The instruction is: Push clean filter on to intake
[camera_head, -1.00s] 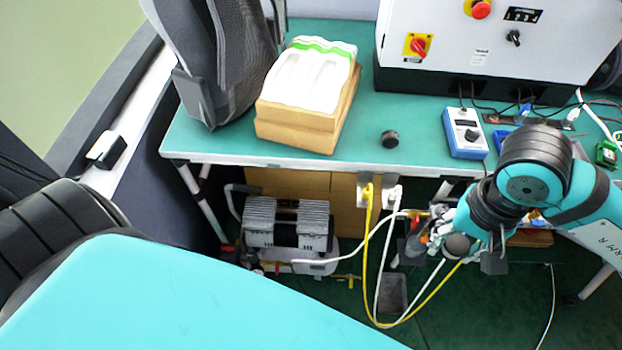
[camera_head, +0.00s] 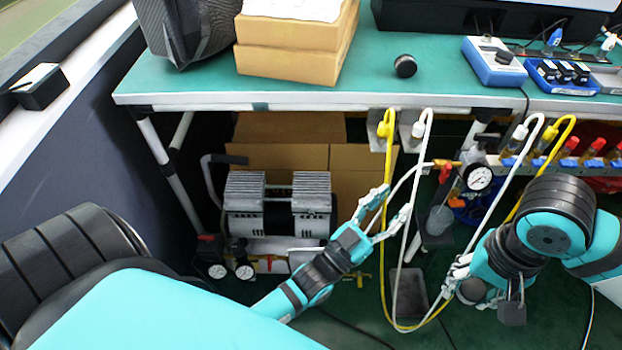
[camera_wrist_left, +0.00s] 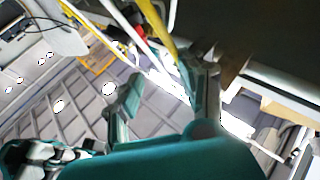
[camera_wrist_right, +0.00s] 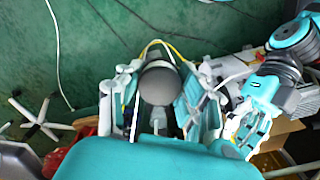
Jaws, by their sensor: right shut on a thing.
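The compressor (camera_head: 275,212) has two grey ribbed heads and stands on the floor under the bench; I cannot make out its intake. My right gripper (camera_head: 460,278) is shut on a dark grey, round-ended piece, seemingly the clean filter (camera_wrist_right: 160,83). In the right wrist view it sits between the fingers (camera_wrist_right: 157,100); in the head view it is partly hidden at the gripper. My left gripper (camera_head: 388,214) is open, right of the compressor, its fingertips close to the hanging yellow and white hoses. In the left wrist view its fingers (camera_wrist_left: 163,95) are spread; contact with the hoses is unclear.
A black round part (camera_head: 404,66) lies on the green bench top (camera_head: 365,88). Yellow (camera_head: 384,270) and white hoses hang in loops between the arms. A pressure gauge (camera_head: 478,177) and cardboard boxes (camera_head: 290,128) are under the bench. A grey bin (camera_head: 409,292) stands on the floor.

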